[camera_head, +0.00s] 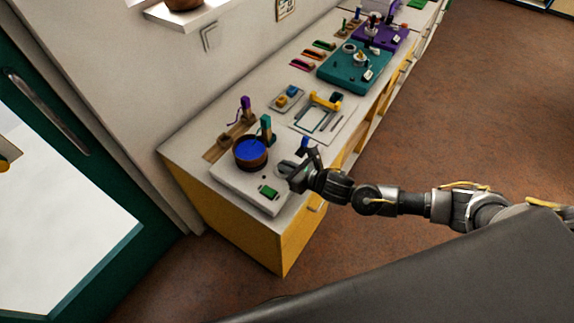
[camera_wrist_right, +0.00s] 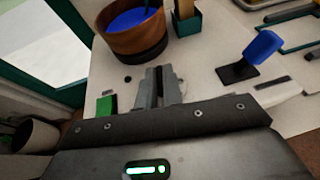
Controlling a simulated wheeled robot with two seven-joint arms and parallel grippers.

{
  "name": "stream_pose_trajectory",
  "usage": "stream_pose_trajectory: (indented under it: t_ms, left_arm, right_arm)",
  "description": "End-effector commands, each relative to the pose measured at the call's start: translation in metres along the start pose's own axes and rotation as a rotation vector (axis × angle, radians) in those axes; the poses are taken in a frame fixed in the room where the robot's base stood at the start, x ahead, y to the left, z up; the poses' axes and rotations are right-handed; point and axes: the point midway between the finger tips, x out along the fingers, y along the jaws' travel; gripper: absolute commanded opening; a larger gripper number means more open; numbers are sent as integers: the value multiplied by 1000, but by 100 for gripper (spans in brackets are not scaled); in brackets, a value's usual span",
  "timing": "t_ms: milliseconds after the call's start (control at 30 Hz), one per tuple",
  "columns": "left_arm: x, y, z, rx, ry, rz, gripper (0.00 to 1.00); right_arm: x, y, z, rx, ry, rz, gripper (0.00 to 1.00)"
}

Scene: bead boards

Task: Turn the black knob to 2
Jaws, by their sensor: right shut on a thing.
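My right gripper (camera_head: 284,171) reaches in from the right, low over the front of the white board (camera_head: 228,180). In the right wrist view its fingers (camera_wrist_right: 159,86) are close together, with a narrow dark thing between them. This looks like the black knob, but the fingers hide most of it. Its numbers and pointer cannot be read. My left gripper is not in view.
On the board stand a brown bowl with blue inside (camera_head: 250,153), a green block (camera_head: 268,191) and a blue lever (camera_wrist_right: 262,46) on a black base. Teal (camera_head: 345,70) and purple (camera_head: 385,38) boards lie farther along the counter.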

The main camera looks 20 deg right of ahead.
Motion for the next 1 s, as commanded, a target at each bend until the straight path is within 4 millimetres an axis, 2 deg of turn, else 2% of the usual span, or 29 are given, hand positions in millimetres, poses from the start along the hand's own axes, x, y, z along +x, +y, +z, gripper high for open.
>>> stream_pose_trajectory:
  t_ms: [267,500,700,1000]
  left_arm:
    - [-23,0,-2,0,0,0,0]
    - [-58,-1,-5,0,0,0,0]
    - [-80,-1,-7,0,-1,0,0]
    - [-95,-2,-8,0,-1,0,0]
  right_arm:
    - [-1,7,4,97,4,-216,0]
    - [-1,10,6,175,6,-410,0]
    - [0,11,5,226,5,-539,0]
    - [3,11,3,272,1,-654,0]
